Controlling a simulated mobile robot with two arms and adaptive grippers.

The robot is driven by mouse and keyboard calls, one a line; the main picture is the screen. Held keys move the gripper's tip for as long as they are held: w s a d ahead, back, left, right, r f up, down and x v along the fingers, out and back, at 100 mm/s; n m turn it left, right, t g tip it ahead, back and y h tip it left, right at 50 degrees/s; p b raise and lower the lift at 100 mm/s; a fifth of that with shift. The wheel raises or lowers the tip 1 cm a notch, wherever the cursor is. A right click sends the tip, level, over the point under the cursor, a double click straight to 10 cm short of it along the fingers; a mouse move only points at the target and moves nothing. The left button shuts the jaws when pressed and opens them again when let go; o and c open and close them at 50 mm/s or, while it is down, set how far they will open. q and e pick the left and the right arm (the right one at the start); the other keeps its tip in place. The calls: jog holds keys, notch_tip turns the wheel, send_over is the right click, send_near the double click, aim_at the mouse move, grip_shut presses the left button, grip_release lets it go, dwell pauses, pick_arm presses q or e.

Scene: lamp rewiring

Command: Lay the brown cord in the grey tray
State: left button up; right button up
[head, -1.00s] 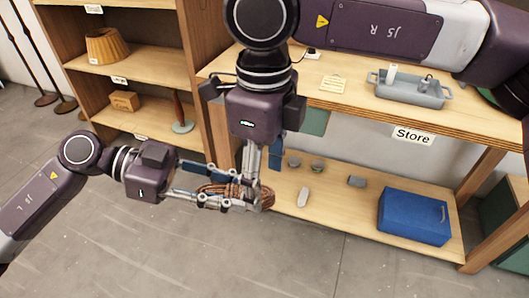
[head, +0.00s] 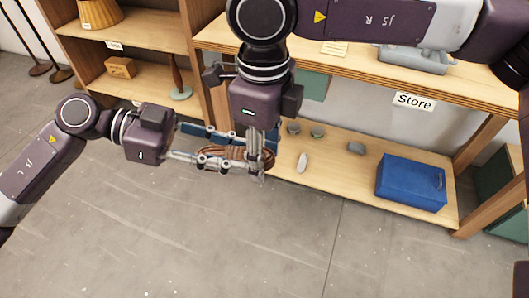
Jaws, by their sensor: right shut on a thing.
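The brown cord (head: 222,153) is a coiled bundle at the centre left, off the ground in front of the shelves. My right gripper (head: 258,165) points down and is shut on the coil's right end. My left gripper (head: 242,152) reaches in from the left, its two fingers apart on either side of the coil; it looks open. The grey tray (head: 425,66) stands on the upper worktop at the top right. My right arm covers the tray's upper part, so its inside is mostly hidden.
A lower shelf holds a blue box (head: 410,182) and several small grey items. A wooden shelf unit at left holds a small box (head: 120,68) and a lampshade (head: 97,14). The floor in front is clear.

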pick_arm(q)
jog(key=o, duration=1.3)
